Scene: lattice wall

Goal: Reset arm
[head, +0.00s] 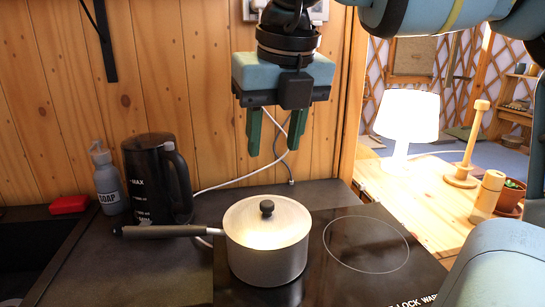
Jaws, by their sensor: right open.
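My right gripper (271,150) hangs with its green fingers pointing down, spread apart and empty. In the picture it is above a metal saucepan (266,252) and in front of the plank wall. The saucepan stands on the black cooktop (400,280), with its lid on and its dark handle pointing left. The fingers are clear of the lid knob. My right arm (425,15) comes in from the upper right. My left gripper is not in view.
A black kettle (157,180), a grey soap bottle (108,182) and a red sponge (69,204) stand at the left by the sink. The right cooking ring is empty.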

